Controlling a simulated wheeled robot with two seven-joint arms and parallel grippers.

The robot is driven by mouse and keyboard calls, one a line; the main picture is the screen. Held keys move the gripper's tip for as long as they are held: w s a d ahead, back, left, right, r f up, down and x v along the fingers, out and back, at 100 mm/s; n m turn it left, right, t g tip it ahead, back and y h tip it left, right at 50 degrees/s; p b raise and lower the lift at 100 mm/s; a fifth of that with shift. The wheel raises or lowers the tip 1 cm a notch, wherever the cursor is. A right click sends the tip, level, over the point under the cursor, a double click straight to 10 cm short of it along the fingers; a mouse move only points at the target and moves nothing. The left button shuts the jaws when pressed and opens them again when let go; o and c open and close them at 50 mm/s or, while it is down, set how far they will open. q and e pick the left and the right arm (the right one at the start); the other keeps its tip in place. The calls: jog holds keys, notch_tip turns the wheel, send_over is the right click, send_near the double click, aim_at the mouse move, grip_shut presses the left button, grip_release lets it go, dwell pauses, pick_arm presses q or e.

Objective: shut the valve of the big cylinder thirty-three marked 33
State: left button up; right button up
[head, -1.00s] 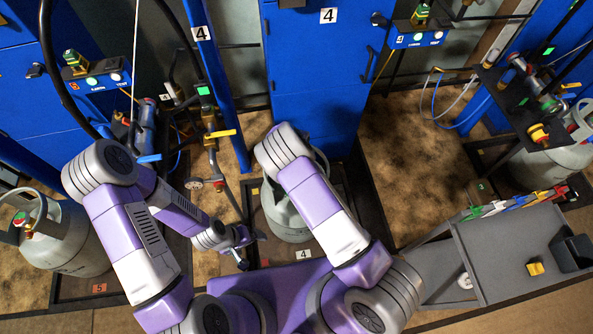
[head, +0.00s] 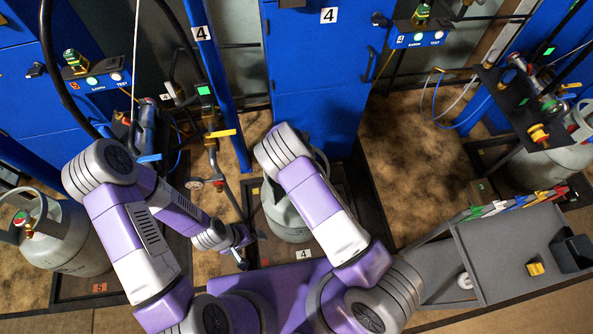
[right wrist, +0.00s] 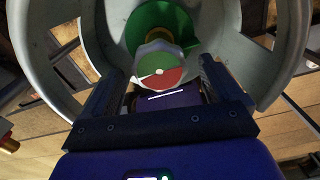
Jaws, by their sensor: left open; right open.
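A grey-green gas cylinder (head: 284,222) stands at the bay with the floor plate 4, partly hidden by my right arm in the head view. No number 33 is readable. In the right wrist view, a valve with a green handwheel (right wrist: 150,25) and a round red and green indicator (right wrist: 160,70) sits inside the cylinder's pale collar (right wrist: 285,60). My right gripper (right wrist: 157,88) is open, its fingers on either side below the indicator; contact cannot be told. It is hidden in the head view. My left gripper (head: 241,246) is open, left of the cylinder.
Another cylinder (head: 68,238) stands at the far left near plate 5, and another (head: 550,160) at the right. A grey tray trolley (head: 510,255) with a yellow block (head: 535,268) is at lower right. Blue cabinets (head: 318,80) and pipes line the back.

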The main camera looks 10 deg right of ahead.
notch_tip(320, 180, up, 8)
jog(key=shift+f+p, duration=0.2)
jog(key=shift+p, duration=0.95)
